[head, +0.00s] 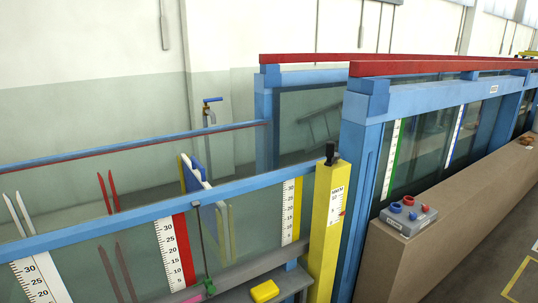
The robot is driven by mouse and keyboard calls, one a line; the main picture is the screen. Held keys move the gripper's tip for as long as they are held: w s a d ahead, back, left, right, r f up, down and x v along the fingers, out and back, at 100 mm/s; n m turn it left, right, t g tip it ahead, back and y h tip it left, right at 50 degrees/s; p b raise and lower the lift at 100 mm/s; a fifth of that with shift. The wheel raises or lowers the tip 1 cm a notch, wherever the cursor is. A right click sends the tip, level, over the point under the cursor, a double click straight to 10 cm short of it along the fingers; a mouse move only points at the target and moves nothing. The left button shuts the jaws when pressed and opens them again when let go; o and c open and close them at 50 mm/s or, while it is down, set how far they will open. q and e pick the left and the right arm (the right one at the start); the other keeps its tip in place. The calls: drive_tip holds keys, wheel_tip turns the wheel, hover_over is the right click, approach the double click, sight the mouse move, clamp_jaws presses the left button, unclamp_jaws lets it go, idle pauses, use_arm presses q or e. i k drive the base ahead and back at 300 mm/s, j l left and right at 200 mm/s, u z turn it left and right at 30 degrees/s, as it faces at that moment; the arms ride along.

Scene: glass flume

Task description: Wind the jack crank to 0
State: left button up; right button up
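A yellow upright post (325,225) stands at the near right end of the low glass flume, beside a tall blue frame post. It carries a white label with a scale (336,206), too small to read. A black handle (330,153) stands upright on top of the post; it looks like the jack crank, but I cannot tell its setting. Neither of my grippers is in view.
The glass flume (120,215) with blue rails runs across the left. A grey box with blue and red knobs (408,215) sits on a brown ledge (440,240) at right. A yellow block (264,291) lies on a grey shelf. Floor at far right is clear.

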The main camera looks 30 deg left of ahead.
sight(332, 157)
drive_tip(key=u, duration=0.5)
drive_tip(key=i+l, duration=0.15)
drive_tip(key=i, duration=0.35)
drive_tip(key=i+l, duration=0.1)
drive_tip(key=i, duration=0.4)
drive_tip(key=i+l, duration=0.15)
drive_tip(key=i, duration=0.35)
